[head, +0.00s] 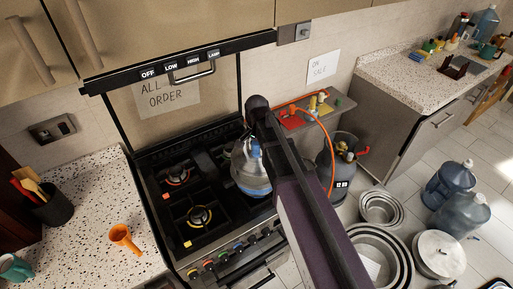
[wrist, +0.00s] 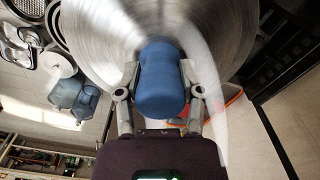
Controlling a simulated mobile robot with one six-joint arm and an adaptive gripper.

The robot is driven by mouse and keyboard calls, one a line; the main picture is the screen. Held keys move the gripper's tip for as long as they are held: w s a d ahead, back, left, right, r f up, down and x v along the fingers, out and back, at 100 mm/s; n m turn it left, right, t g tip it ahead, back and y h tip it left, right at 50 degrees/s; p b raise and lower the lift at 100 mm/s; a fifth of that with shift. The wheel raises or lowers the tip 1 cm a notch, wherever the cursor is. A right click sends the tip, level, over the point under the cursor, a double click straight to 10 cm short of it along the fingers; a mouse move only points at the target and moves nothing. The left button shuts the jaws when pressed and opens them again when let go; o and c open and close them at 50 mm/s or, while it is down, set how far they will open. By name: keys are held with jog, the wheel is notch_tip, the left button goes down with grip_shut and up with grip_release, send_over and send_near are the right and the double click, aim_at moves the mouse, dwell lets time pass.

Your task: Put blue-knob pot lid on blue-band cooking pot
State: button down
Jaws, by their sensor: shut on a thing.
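My gripper (wrist: 160,76) is shut on the blue knob (wrist: 162,92) of the pot lid, with one finger on each side. The lid's broad round metal face (wrist: 103,48) fills the top middle of the wrist view. In the head view, a silvery shape with blue parts (head: 243,172) shows at the right side of the stove, partly behind my arm. The blue knob shows there near my gripper (head: 256,149). A bluish band low on that shape appears to belong to the cooking pot; I cannot tell whether lid and pot touch.
The black stove (head: 160,205) has free burners on its left. An orange hose (head: 326,150) runs to a gas cylinder (head: 340,160) right of the stove. Large metal pots (head: 372,245) and water bottles (head: 450,183) stand on the floor.

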aim_at(257, 156)
jog(key=shift+f+b, duration=1.9)
jog(key=shift+f, duration=0.2)
jog(key=shift+f, duration=0.1)
jog(key=shift+f+b, duration=0.85)
jog(key=shift+b, duration=0.15)
jog(key=shift+f+b, duration=0.4)
dwell(0.6)
jog(key=shift+c, duration=0.7)
grip_release()
jog(key=shift+o, duration=0.2)
jog(key=shift+o, duration=0.5)
